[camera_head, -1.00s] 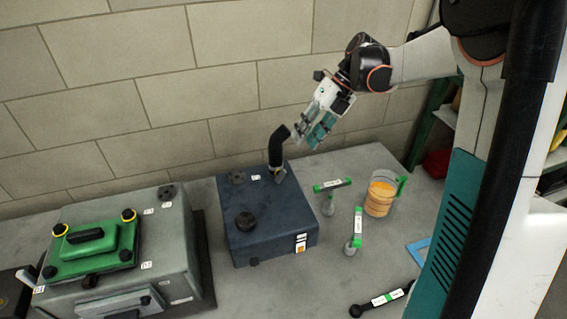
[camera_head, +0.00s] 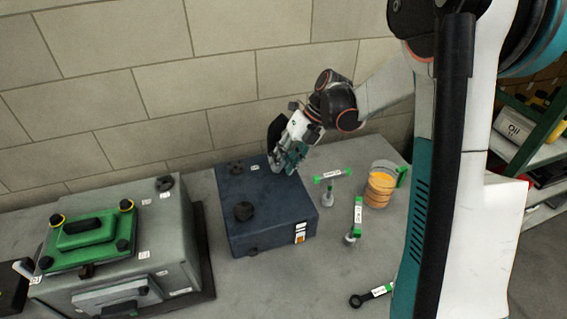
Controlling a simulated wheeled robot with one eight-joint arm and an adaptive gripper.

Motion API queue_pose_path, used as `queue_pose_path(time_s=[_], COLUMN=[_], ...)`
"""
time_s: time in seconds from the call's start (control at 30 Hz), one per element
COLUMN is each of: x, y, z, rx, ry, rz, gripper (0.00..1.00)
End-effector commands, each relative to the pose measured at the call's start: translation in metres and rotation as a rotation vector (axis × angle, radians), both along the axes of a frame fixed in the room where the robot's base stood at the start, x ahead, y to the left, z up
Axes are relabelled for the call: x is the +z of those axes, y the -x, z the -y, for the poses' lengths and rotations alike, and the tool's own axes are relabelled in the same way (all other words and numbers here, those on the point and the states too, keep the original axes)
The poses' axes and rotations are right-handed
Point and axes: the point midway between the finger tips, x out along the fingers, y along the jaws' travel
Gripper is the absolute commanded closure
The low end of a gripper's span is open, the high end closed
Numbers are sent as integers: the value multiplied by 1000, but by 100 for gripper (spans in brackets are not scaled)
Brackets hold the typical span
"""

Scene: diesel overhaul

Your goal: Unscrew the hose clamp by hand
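The black hose (camera_head: 274,135) rises from the back right corner of the dark blue box (camera_head: 268,227). My gripper (camera_head: 283,168) points down at the foot of the hose and covers most of it. The hose clamp is hidden behind the fingers. I cannot tell whether the fingers touch it, or whether they are open or shut.
The grey housing with a green cover (camera_head: 85,242) stands to the left of the box. The bench front between is clear.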

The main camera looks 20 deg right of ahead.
Motion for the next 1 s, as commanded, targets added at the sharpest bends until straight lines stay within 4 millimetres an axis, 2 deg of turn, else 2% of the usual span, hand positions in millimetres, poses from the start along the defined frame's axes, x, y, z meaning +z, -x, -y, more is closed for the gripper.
queue_pose_path(time_s=[0.33,0.5,0.77,1.0], x=[-3,-3,-2,-1], y=[0,0,1,1], z=[-2,-2,-4,-8], rx=[0,0,3,5], ry=[0,0,26,200], rz=[0,0,-1,-1], gripper=[68,100,100,100])
